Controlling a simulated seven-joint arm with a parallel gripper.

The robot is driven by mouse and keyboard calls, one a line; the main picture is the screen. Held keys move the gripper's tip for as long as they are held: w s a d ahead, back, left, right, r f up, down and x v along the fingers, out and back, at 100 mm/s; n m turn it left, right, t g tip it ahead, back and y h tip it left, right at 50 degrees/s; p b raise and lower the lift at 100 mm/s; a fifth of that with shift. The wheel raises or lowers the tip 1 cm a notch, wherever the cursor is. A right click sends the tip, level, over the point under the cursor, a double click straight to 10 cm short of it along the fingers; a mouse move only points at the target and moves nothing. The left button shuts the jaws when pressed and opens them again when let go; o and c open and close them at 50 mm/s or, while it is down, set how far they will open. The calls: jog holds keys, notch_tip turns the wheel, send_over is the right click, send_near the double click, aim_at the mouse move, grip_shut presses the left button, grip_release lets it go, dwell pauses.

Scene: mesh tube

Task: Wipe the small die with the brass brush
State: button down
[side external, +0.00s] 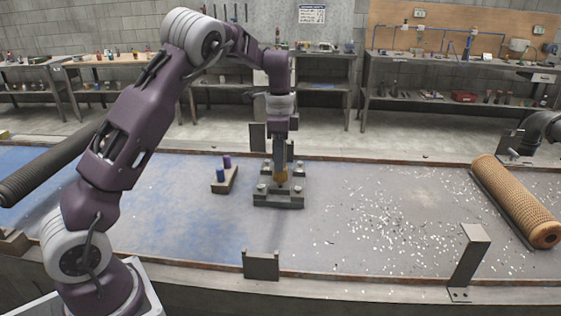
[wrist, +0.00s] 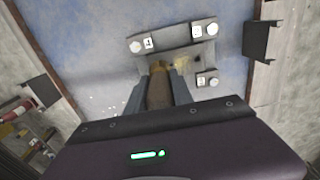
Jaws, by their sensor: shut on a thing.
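The small die looks to be the dark grey block (side external: 278,203) with several pale bolt heads, lying on the blue-grey table in mid-picture. It also shows ahead of my fingers in the wrist view (wrist: 176,33). My gripper (side external: 281,162) points straight down over it, shut on the brush's brown handle (wrist: 158,88). The brass brush (side external: 281,176) shows as a yellowish end below my fingers, at the die's middle. In the wrist view its yellowish tip (wrist: 181,63) lies over the die's dark plate. I cannot tell whether the bristles touch it.
A small tan block (side external: 226,184) with two blue-purple pegs stands left of the die. A perforated tan roller (side external: 515,200) lies at right, and pale specks litter the table before it. Upright metal brackets (side external: 261,265) stand along the front edge.

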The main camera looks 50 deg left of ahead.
jog(key=shift+r, duration=3.15)
jog(key=shift+w+a+f, duration=0.3)
jog(key=shift+a+f, duration=0.05)
jog(key=shift+f, duration=0.75)
jog(key=shift+w+a+f, duration=0.3)
jog(key=shift+w+f, duration=0.05)
jog(key=shift+f, duration=0.8)
jog(key=shift+w+a+f, duration=0.3)
jog(key=shift+a+f, duration=0.05)
jog(key=shift+f, duration=0.75)
jog(key=shift+w+a+f, duration=0.25)
jog(key=shift+a+f, duration=0.05)
jog(key=shift+f, duration=0.15)
jog(key=shift+w+a+f, duration=0.25)
jog(key=shift+f, duration=0.15)
jog(key=shift+w+a, duration=0.95)
jog(key=shift+s+d, duration=1.45)
jog(key=shift+d, duration=0.1)
notch_tip(320, 180, up, 8)
jog(key=shift+r, duration=0.15)
